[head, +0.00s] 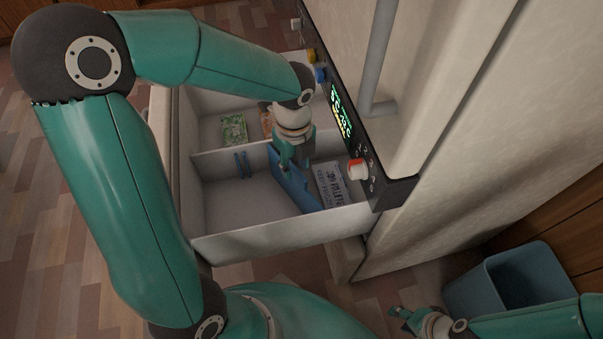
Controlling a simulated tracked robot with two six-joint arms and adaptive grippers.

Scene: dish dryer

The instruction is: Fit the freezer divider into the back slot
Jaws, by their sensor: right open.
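The blue freezer divider (297,190) stands on edge inside the open white drawer (283,238), slanting down to the right. My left gripper (287,165) reaches into the drawer from above and is shut on the divider's upper edge. A pair of small blue slot pieces (242,165) sits on the white cross partition (222,151), left of the divider and apart from it. My arm hides part of the drawer's far side. My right gripper (403,318) is open and empty at the lower right, outside the drawer.
A green packet (234,129) lies in the far compartment, and a white printed packet (331,184) lies right of the divider. A dark control panel with a red-and-white knob (357,169) borders the drawer's right side. A blue-grey bin (515,278) stands at the lower right.

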